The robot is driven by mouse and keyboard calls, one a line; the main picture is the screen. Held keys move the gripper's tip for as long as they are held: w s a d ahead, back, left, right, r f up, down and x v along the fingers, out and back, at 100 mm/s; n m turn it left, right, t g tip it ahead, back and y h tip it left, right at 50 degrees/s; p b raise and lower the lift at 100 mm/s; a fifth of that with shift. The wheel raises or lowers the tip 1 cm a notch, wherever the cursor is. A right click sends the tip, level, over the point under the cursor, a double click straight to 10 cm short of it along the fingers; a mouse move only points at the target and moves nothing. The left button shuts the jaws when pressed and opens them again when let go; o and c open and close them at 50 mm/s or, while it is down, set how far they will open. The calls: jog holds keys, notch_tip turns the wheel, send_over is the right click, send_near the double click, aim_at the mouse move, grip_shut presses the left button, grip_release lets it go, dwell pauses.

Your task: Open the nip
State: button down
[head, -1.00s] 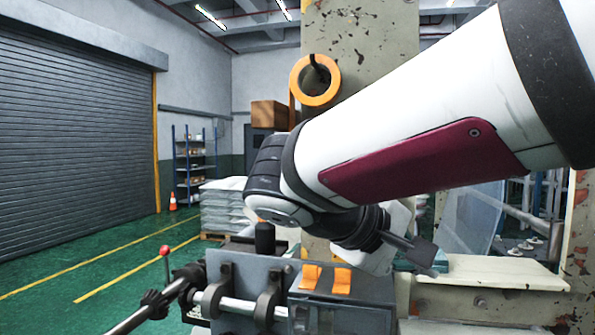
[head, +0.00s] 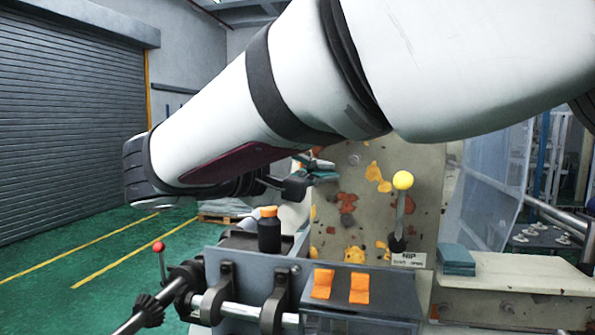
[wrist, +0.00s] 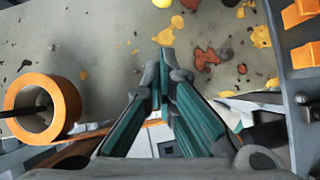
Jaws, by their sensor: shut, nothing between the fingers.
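The nip lever (head: 398,215) has a yellow ball knob (head: 403,180) and stands nearly upright on a stained, pale panel in the head view. A white label (head: 408,259) reading NIP sits at its foot; its smaller words are hard to read. My gripper (head: 320,172) is left of the lever, at about knob height in the picture, and clear of it. My arm partly hides it. In the wrist view the fingers of my gripper (wrist: 165,60) are together and empty, with the stained panel (wrist: 125,30) beyond. I cannot make out the lever in that view.
A dark bottle with an orange cap (head: 269,230) stands on the machine ledge, near orange tabs (head: 359,288). A red-knobbed rod (head: 159,247) is at left. A teal stack (head: 457,260) lies right of the lever. The wrist view shows an orange roll (wrist: 68,108) at left.

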jog(key=shift+w+d+f+p, duration=0.4)
jog(key=shift+w+d, duration=0.45)
jog(key=shift+d, duration=1.05)
jog(key=shift+w+d+f+p, duration=0.25)
jog(key=shift+w+d+p, duration=0.5)
jog(key=shift+d, duration=1.1)
jog(key=shift+w+d+f+p, duration=0.35)
jog(key=shift+w+d, duration=0.65)
jog(key=shift+d, duration=0.9)
jog(key=shift+d+r, duration=0.1)
jog(key=shift+r, duration=0.05)
jog(key=s+d+f+m+y+b, duration=0.2)
jog(key=d+m+y+b, duration=0.2)
jog(key=d, duration=0.4)
jog(key=s+d+f+m+y+b, duration=0.3)
jog(key=d+m, duration=0.1)
jog(key=d, duration=0.4)
jog(key=shift+s+d+f+y+b, duration=0.25)
jog(key=shift+d+f+y+b, duration=0.1)
jog(key=shift+y, duration=0.05)
